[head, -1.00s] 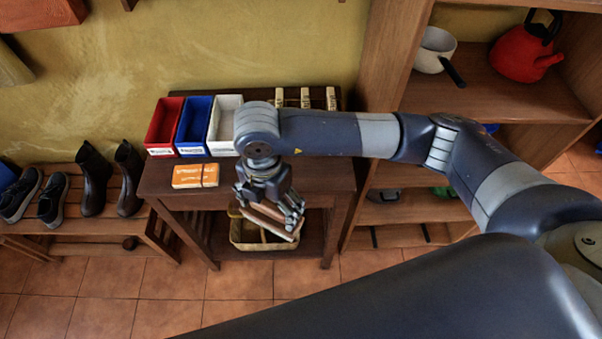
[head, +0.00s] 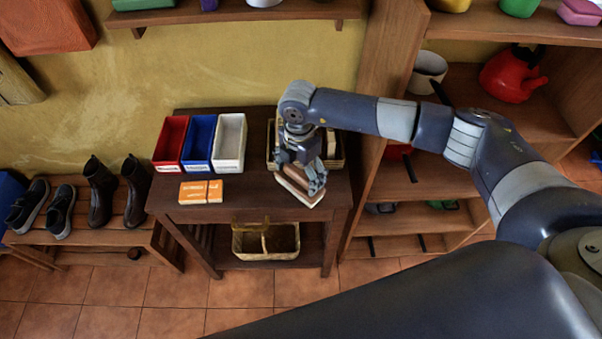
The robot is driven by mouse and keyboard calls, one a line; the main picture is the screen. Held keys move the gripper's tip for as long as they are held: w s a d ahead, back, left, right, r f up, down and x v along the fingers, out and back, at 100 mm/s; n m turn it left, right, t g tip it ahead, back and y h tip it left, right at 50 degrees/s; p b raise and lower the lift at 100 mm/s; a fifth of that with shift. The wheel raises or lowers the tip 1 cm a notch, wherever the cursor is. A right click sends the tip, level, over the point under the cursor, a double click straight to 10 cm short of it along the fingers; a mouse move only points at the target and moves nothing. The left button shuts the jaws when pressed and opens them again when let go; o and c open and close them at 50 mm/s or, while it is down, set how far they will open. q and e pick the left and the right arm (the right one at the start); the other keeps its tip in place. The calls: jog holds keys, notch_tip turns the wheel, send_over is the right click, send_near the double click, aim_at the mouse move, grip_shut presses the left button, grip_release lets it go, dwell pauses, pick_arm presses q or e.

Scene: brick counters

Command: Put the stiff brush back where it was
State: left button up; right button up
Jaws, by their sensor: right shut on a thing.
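My right gripper (head: 312,176) is shut on the stiff brush (head: 297,193), a brown wooden piece with a paler strip along its lower edge. It holds the brush tilted, over the front right part of the dark wooden table (head: 250,208); I cannot tell whether the brush touches the tabletop. Behind the gripper, a wicker tray (head: 342,155) stands at the table's back right, partly hidden by my gripper and arm. Other pale pieces in it show only in part. My left gripper is not in view.
Red (head: 170,140), blue (head: 198,142) and white (head: 229,143) bins stand left of the tray. Orange boxes (head: 201,192) lie in front of them. A divided basket (head: 265,243) sits on the lower shelf. A tall shelf unit (head: 385,60) rises close at right.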

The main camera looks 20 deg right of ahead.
jog(key=shift+w+d, duration=0.25)
jog(key=shift+f+p, duration=0.3)
jog(key=shift+f, duration=0.05)
notch_tip(320, 180, down, 2)
jog(key=shift+f+p, duration=0.1)
jog(key=shift+p, duration=0.45)
jog(key=shift+f, duration=0.3)
jog(key=shift+f, duration=0.1)
jog(key=shift+f, duration=0.15)
jog(key=o, duration=0.9)
jog(key=shift+o, duration=0.2)
